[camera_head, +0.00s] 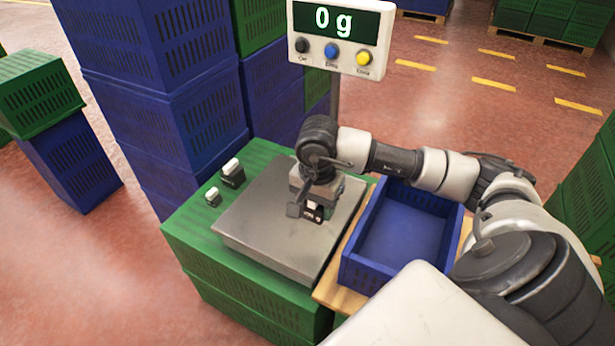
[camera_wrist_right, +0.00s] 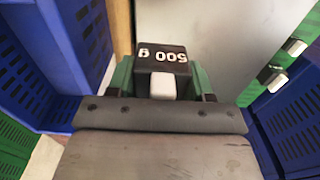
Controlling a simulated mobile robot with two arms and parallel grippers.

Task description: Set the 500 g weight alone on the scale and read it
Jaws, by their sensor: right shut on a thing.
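My right gripper (camera_head: 312,207) is over the scale's steel plate (camera_head: 262,228), shut on the 500 g weight (camera_head: 314,213). In the right wrist view the black weight (camera_wrist_right: 163,53), with its "500 g" label upside down and a pale knob, sits between the green fingers. I cannot tell whether its underside touches the plate. The rest of the plate is bare. The scale's display (camera_head: 334,22) reads 0 g. My left gripper is not in view.
Two other weights, a larger dark one (camera_head: 232,174) and a small one (camera_head: 212,196), stand on the green crate (camera_head: 190,232) left of the plate. An empty blue crate (camera_head: 400,240) stands right of the scale. Stacked blue crates (camera_head: 185,120) rise behind.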

